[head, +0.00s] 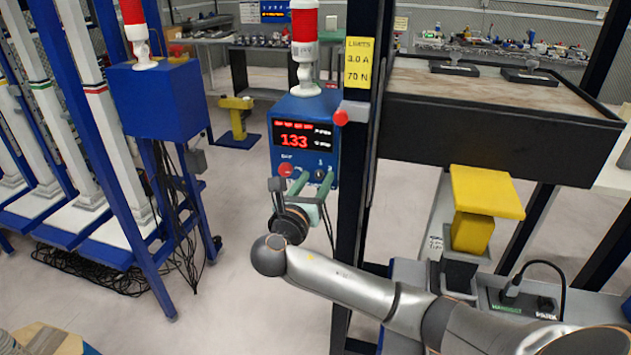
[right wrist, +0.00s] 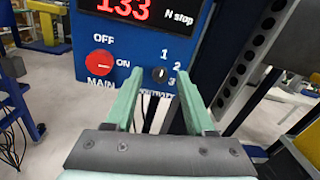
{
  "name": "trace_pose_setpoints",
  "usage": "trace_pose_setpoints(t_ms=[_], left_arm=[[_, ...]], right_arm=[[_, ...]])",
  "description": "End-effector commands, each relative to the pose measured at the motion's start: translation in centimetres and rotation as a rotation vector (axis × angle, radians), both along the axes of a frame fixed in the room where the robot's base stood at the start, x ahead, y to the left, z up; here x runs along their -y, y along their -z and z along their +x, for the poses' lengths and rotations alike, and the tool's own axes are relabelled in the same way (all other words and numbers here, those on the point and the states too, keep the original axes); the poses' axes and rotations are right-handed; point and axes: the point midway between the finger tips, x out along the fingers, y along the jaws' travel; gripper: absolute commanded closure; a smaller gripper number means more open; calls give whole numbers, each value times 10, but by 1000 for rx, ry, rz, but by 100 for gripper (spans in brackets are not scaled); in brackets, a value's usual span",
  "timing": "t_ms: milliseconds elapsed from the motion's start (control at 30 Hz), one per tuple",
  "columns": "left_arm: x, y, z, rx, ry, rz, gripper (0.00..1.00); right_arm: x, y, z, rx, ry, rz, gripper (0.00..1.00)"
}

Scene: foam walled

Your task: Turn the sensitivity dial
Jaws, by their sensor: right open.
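The sensitivity dial is a small black knob (right wrist: 159,74) with the numbers 1, 2 and 3 beside it, low on the front of a blue control box (head: 306,108). In the head view it is a small dark knob (head: 320,175) at the box's lower right. My right gripper (head: 313,182) is open, its two pale green fingers pointing at the box's lower front. In the right wrist view the fingertips (right wrist: 159,80) appear on either side of the dial. I cannot tell whether they touch it. The dial's exact setting is too small to read. My left gripper is not in view.
A red MAIN switch (right wrist: 101,63) sits left of the dial, below a red display (head: 296,135) reading 133. A red button (head: 341,117) is on the dark post right of the box. A yellow block (head: 487,192) and a black-sided bench (head: 497,125) stand to the right.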

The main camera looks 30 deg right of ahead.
Motion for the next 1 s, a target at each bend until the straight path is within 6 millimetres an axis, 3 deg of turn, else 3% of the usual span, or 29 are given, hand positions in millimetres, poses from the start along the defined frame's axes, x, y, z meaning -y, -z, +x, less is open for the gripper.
trace_pose_setpoints(t_ms=[333,800,1000], left_arm=[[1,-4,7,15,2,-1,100],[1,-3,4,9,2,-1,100],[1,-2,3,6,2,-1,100]], right_arm=[[4,0,3,-1,0,1,45],[3,0,2,-1,0,1,98],[3,0,2,-1,0,1,100]])
